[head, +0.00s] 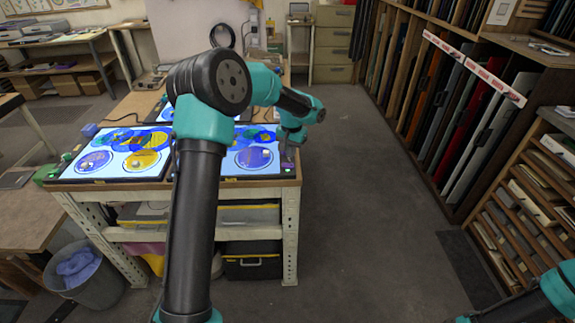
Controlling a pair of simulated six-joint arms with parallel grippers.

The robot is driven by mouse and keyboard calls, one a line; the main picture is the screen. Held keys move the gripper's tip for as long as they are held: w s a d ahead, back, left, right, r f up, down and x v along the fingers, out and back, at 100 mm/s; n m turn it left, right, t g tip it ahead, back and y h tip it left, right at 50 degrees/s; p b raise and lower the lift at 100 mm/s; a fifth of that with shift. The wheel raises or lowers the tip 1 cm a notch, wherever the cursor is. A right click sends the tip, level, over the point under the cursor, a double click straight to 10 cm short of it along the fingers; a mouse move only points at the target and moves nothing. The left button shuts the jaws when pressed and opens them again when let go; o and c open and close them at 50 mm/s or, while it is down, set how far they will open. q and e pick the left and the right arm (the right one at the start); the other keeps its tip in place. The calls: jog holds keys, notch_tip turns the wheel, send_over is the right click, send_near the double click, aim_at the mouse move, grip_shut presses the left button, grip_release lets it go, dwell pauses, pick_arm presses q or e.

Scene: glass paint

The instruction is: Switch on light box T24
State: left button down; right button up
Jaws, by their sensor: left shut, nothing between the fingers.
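Several flat light boxes lie on the workbench, with blue and yellow painted glass discs on them. The front left light box (128,172) glows white. The front right light box (232,168) also looks bright, and my left arm hides part of it. I cannot read any label, so I cannot tell which box is T24. My left gripper (287,160) is shut and empty. It points down at the right end of the front right light box; I cannot tell whether it touches. No switch can be made out. My right gripper is out of view.
The wooden workbench (292,184) has metal legs and a lower shelf with boxes. A grey bin (98,287) stands at its left. A rack of coloured glass sheets (465,125) stands at the right. The floor (370,200) between bench and rack is clear.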

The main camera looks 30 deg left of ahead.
pick_arm(q)
jog(key=shift+r, duration=1.25)
